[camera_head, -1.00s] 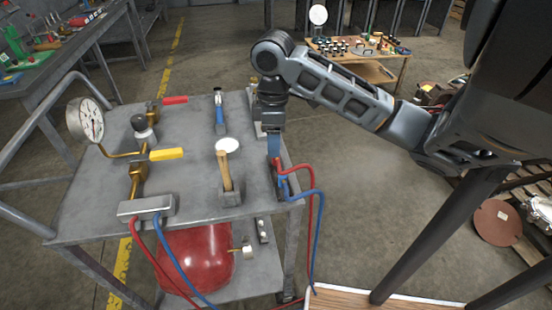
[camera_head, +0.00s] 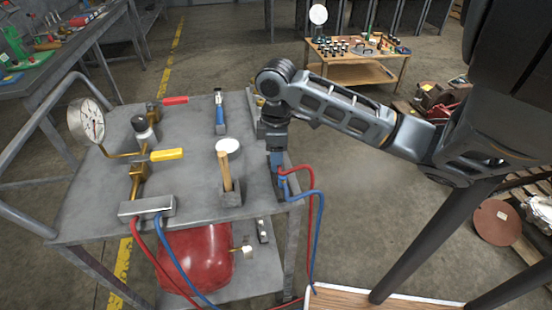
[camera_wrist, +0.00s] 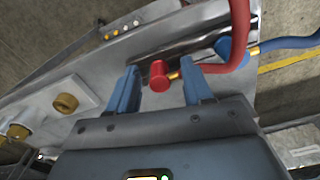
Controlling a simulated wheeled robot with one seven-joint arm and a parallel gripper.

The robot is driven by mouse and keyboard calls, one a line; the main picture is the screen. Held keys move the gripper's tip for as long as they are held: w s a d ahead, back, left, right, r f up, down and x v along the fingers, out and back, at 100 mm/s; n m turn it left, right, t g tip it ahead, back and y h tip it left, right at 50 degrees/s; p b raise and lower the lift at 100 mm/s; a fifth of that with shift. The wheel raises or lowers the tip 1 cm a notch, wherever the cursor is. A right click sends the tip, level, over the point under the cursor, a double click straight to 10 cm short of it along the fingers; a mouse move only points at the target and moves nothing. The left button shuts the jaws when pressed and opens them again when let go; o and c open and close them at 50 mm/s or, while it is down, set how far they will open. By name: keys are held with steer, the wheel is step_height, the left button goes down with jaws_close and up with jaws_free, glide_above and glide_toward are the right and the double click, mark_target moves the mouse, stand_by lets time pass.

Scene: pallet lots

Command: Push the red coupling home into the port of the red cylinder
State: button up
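The red coupling (camera_wrist: 158,76) with its red hose (camera_wrist: 238,38) is between my gripper's two blue fingers in the wrist view, with gaps on both sides. My gripper (camera_wrist: 161,84) is open. In the head view my gripper (camera_head: 278,160) points down at the right edge of the cart top, where the red hose (camera_head: 311,230) meets it; the coupling is hard to make out there. The red cylinder (camera_head: 195,260) lies on the cart's lower shelf, with a brass fitting (camera_head: 241,250) on its right end. I cannot see the port's opening clearly.
The blue coupling (camera_wrist: 222,48) with a blue hose sits close beside the right finger. On the cart top (camera_head: 105,185) stand a gauge (camera_head: 87,122), yellow-handled valve (camera_head: 166,155), wooden-handled tool (camera_head: 225,172) and metal block (camera_head: 147,207).

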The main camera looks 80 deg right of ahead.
jaws_close()
steer(key=shift+r, duration=0.2)
stand_by(0.3)
